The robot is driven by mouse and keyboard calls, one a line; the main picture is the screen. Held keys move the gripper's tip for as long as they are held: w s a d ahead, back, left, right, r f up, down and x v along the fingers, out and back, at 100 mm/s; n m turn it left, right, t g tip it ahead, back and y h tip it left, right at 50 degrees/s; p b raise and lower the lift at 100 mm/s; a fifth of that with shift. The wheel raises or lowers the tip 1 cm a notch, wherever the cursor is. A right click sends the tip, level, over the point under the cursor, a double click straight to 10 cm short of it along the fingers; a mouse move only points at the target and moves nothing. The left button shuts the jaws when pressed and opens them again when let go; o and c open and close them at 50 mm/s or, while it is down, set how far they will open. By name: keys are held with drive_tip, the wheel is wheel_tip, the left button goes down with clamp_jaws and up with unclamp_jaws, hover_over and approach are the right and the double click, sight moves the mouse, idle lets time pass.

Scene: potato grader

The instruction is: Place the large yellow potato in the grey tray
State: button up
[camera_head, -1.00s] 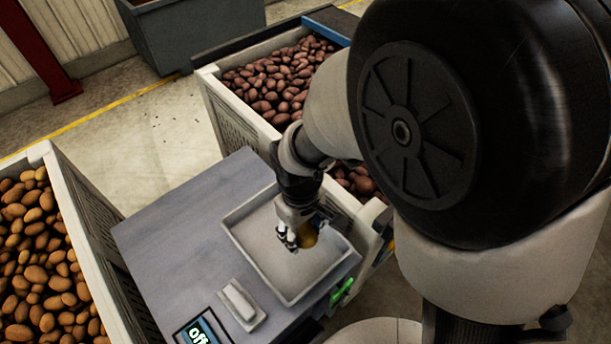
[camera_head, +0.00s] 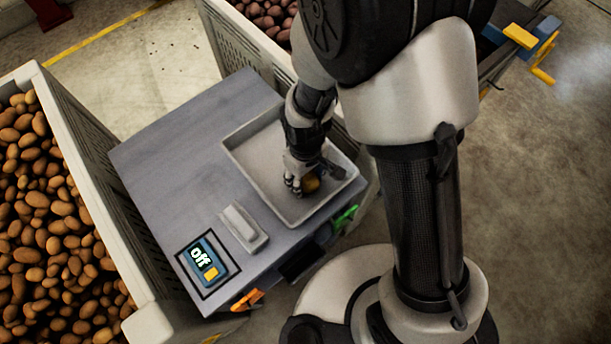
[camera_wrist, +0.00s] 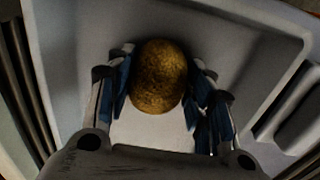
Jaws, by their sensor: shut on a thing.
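The yellow potato (camera_head: 311,183) is between the fingers of my gripper (camera_head: 302,180), inside the outline of the grey tray (camera_head: 253,183) toward its right side. In the wrist view, the potato (camera_wrist: 159,76) sits upright between the blue-padded fingers of my gripper (camera_wrist: 160,98), which is shut on it. The pale floor of the tray (camera_wrist: 148,132) shows behind the potato, and the tray wall rises around it. I cannot tell whether the potato touches the tray floor.
A crate of brown potatoes (camera_head: 140,318) stands left. A crate of reddish potatoes (camera_head: 228,62) stands behind. Orange (camera_head: 248,299) and green (camera_head: 345,217) handles stick out in front.

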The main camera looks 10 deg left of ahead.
drive_tip(key=o, duration=0.7)
drive_tip(key=shift+f, duration=0.15)
drive_tip(key=o, duration=0.5)
drive_tip(key=shift+c, duration=0.2)
wheel_tip(320, 180, up, 12)
drive_tip(key=p, duration=0.4)
drive_tip(key=shift+r, duration=0.25)
drive_tip(key=shift+r, duration=0.1)
